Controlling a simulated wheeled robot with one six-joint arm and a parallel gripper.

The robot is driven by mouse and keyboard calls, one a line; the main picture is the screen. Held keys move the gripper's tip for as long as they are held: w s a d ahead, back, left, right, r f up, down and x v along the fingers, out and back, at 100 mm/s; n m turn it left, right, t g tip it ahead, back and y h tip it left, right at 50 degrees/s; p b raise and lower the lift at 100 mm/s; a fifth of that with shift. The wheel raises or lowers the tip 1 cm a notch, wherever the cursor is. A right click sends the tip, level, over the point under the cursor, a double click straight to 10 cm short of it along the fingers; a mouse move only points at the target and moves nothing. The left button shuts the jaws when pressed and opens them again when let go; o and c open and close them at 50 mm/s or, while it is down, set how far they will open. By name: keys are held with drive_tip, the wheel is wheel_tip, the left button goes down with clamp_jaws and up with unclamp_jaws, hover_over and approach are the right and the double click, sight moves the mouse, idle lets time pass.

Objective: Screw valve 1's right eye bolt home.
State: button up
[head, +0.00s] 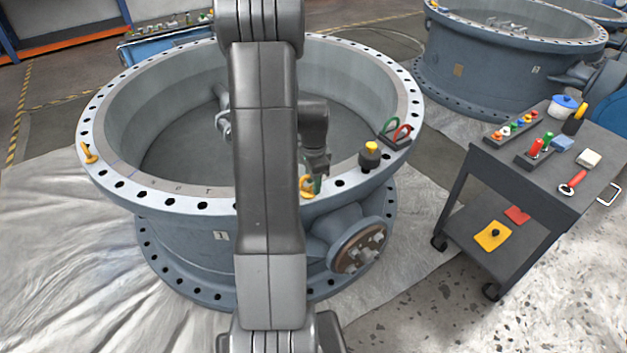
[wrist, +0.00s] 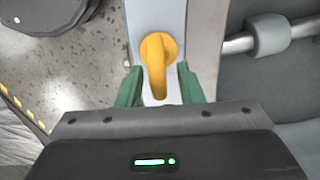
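Valve 1 (head: 222,236) is the large grey ring body with a flange full of bolt holes. Its right eye bolt (head: 306,187), yellow, stands at the near right of the flange, partly hidden by my arm. In the wrist view the eye bolt (wrist: 157,65) has a round collar and an eye seen nearly edge-on. My gripper (wrist: 160,88) has green fingertips on both sides of the eye, with gaps showing, so it looks open. It also shows in the head view (head: 316,184). Whether the collar is seated on the flange cannot be told. Another yellow eye bolt (head: 88,152) stands at the far left.
A dark plug with a yellow top (head: 370,156) and a rack with green and red rings (head: 398,133) stand on the flange, right of my gripper. A tool cart (head: 545,165) is at the right. A second valve (head: 510,60) is behind.

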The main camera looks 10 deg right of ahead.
wheel_tip(320, 180, up, 14)
drive_tip(key=p, duration=0.1)
drive_tip(key=shift+f+p, duration=0.15)
drive_tip(key=shift+p, duration=0.2)
wheel_tip(320, 180, down, 14)
drive_tip(key=shift+r+b, duration=0.1)
drive_tip(key=shift+b, duration=0.8)
drive_tip(key=shift+w+n, duration=0.1)
drive_tip(key=shift+n, duration=0.2)
drive_tip(key=n, duration=0.4)
drive_tip(key=shift+w+a, duration=0.1)
drive_tip(key=shift+w, duration=0.1)
idle(1.4)
